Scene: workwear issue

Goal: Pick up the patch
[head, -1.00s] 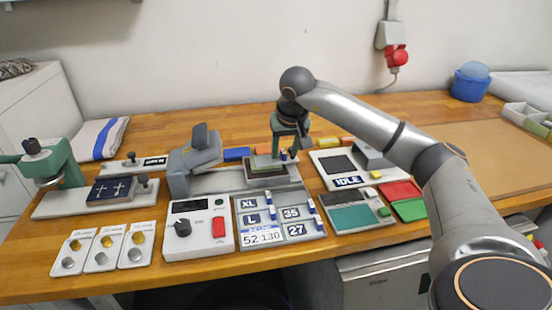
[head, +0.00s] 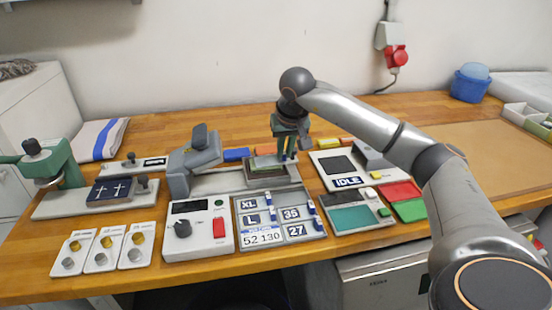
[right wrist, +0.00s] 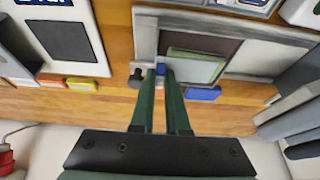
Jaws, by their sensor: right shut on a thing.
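My right gripper (right wrist: 161,72) points down at the patch's edge and is shut, with a small blue piece between the fingertips that appears to be at the patch's edge. In the head view my right gripper (head: 286,154) is at the bed's right end. Whether the patch is clear of the plate cannot be told. My left gripper is not in view.
The grey press head (head: 196,158) stands left of the bed. A blue block (head: 237,154) lies behind it. The IDLE device (head: 348,168) is close on the right. A size-label tray (head: 279,217) and a control box (head: 199,228) are in front. The wooden table behind is mostly clear.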

